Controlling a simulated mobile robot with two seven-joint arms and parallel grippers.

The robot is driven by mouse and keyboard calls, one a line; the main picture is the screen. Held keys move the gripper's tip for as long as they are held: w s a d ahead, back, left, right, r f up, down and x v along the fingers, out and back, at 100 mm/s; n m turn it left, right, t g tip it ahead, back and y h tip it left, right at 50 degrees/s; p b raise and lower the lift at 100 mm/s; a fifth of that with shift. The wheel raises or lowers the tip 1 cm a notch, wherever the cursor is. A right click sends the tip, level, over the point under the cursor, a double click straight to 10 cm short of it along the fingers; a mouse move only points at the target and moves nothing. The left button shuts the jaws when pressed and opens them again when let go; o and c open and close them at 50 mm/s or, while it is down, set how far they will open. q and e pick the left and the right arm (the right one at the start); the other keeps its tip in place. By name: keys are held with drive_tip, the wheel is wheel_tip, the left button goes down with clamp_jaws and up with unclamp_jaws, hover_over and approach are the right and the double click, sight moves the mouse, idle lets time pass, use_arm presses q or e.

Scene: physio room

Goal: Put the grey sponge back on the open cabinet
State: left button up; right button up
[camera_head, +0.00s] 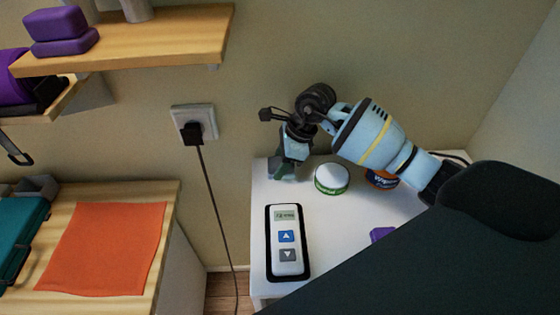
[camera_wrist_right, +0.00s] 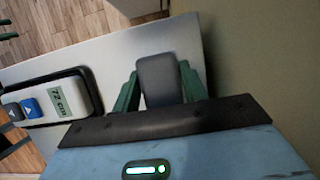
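My right gripper (camera_head: 283,172) points down over the back left corner of the white table (camera_head: 350,215). In the right wrist view its two green fingers (camera_wrist_right: 160,88) press on both sides of a dark grey block, the grey sponge (camera_wrist_right: 160,75). In the head view the sponge is mostly hidden by the gripper. I cannot tell whether the sponge touches the table. A wood-topped cabinet (camera_head: 168,200) with a white side stands at the lower left; I cannot tell whether it is the open cabinet. My left gripper is not in view.
On the white table are a handset (camera_head: 287,255), a green-and-white tin (camera_head: 331,178), an orange-and-blue tin (camera_head: 380,179) and a purple item (camera_head: 381,234). An orange cloth (camera_head: 103,248) covers the cabinet top beside a teal case (camera_head: 20,235). A wall shelf (camera_head: 170,42) holds purple blocks (camera_head: 58,30).

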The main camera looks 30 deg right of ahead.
drive_tip(key=o, duration=0.5)
drive_tip(key=v, duration=1.2)
drive_tip(key=shift+r, duration=0.2)
drive_tip(key=shift+f, duration=0.1)
